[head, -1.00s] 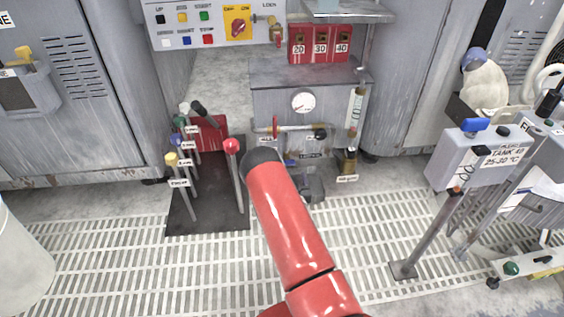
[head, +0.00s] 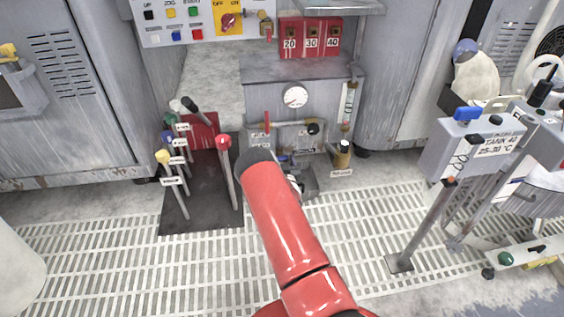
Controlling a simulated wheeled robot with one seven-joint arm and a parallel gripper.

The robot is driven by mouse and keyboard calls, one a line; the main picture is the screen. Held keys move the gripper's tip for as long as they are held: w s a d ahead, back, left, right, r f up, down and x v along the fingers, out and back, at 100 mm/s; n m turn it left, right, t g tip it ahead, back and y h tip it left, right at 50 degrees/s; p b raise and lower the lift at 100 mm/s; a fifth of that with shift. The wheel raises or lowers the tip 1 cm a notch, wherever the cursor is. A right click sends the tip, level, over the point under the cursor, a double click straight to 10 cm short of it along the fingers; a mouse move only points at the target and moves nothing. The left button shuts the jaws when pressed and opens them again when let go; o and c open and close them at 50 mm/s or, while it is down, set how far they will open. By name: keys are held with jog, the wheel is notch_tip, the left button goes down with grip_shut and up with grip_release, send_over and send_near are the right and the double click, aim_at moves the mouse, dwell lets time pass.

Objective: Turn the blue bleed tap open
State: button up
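A small blue handle (head: 284,158), which looks like the blue bleed tap, shows low on the front of the grey cabinet with the gauge. It is tiny here and partly crowded by my red arm, so I cannot tell how far it is turned. My gripper is not clearly visible; a grey shape (head: 306,180) right of the arm may be part of my wrist or a fixture.
A red-handled valve (head: 267,121) and a pipe sit above the blue handle, below the gauge (head: 295,97). Several levers with coloured knobs, including a red one (head: 223,143), stand left of my arm. A brass-coloured fitting (head: 342,154) is at right. Open grating (head: 110,255) lies in front.

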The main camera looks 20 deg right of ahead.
jog(key=c, duration=0.7)
jog(key=shift+n, duration=0.3)
jog(key=shift+a+n, duration=0.15)
jog(key=shift+n, duration=2.45)
jog(key=o, duration=1)
jog(key=shift+c, duration=0.2)
jog(key=p+v, duration=0.1)
jog(key=v, duration=0.6)
jog(key=shift+s, duration=0.35)
